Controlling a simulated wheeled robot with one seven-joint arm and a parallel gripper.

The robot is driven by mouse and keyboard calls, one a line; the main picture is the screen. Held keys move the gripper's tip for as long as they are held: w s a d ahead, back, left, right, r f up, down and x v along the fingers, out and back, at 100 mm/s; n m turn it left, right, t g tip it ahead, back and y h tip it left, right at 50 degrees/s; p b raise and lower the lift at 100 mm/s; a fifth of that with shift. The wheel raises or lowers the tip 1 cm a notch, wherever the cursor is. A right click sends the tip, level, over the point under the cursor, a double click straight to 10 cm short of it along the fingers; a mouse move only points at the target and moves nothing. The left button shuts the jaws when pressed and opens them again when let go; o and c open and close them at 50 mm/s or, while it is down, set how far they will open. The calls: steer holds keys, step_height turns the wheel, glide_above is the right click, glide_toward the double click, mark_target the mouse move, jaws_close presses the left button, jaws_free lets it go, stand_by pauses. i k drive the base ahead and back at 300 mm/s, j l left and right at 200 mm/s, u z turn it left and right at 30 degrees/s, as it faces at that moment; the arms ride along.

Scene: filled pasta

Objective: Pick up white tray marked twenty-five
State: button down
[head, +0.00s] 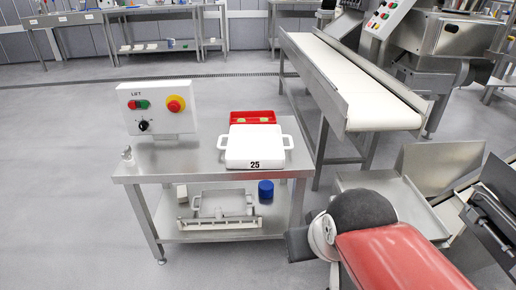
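The white tray marked 25 (254,147) lies flat on the top of a steel table (180,163), toward its right side. It has a loop handle on its left and right sides, and the black number is on its front face. Nothing holds it. My red and dark grey arm shows at the lower right, in front and to the right of the table, apart from the tray. I cannot make out any gripper fingers in this view.
A red bin (253,117) sits right behind the tray. A control box marked LIFT (158,107) stands at the table's left. The lower shelf holds a steel frame (218,210) and a blue container (266,190). A conveyor (350,85) stands close at the right. Floor at left is clear.

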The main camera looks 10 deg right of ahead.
mark_target(249, 147)
steer(key=i+j+z, duration=0.35)
steer(key=i, duration=0.15)
steer(key=i+j+z, duration=0.4)
steer(key=i+l, duration=0.1)
